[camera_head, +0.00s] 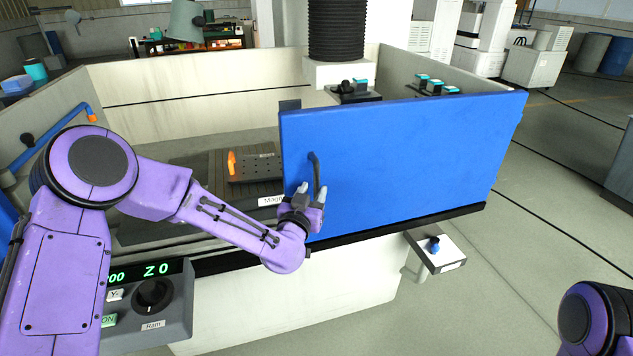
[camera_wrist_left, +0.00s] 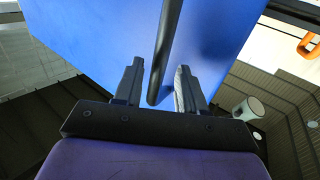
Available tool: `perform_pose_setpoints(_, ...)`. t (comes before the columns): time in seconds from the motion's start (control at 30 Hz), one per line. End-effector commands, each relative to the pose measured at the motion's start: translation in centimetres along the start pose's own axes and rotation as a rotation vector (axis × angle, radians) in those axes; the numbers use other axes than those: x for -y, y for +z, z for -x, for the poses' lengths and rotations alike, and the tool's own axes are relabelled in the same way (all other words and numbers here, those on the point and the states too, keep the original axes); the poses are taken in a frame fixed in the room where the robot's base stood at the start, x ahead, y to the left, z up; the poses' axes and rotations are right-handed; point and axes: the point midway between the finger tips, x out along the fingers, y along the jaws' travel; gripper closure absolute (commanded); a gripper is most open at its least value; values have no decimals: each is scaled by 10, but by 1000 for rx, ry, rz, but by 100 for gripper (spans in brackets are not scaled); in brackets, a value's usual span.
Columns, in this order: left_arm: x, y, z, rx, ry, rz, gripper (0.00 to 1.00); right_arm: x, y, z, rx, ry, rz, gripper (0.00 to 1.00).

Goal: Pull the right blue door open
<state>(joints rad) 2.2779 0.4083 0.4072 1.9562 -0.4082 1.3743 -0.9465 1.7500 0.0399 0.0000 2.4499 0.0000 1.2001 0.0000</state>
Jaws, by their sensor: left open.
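The right blue door (camera_head: 410,150) stands across the right front of the machine's tank, with the opening to its left. Its black bar handle (camera_head: 316,172) is near the door's left edge. My left gripper (camera_head: 311,188) is at the handle. In the left wrist view, my open left gripper (camera_wrist_left: 158,85) has a finger on each side of the black handle (camera_wrist_left: 166,50), with gaps showing, and the blue door (camera_wrist_left: 110,35) lies behind it. My right gripper is not in view; only a part of my right arm shows at the lower right.
Inside the tank is a dark plate with an orange piece (camera_head: 232,162). A control panel (camera_head: 150,300) with a dial is at the lower left. A small shelf (camera_head: 437,250) with a blue knob juts out below the door. The floor at right is open.

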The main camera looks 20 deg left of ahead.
Motion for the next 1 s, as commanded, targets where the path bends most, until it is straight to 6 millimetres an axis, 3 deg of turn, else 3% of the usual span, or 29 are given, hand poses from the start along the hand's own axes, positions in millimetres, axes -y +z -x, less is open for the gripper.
perform_pose_setpoints(0.2, 0, 0, -31, 2, -1, 1, 60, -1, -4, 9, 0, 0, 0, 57)
perform_pose_setpoints(0.5, 0, 1, -36, 3, 0, 1, 60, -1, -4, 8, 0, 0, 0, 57)
perform_pose_setpoints(0.57, 0, 1, -36, 3, 0, 1, 76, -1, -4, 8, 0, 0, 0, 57)
perform_pose_setpoints(0.63, 0, 1, -36, 3, 0, 1, 99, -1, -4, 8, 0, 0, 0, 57)
perform_pose_setpoints(1.0, 1, 1, -39, 2, -17, 0, 100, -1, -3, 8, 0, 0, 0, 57)
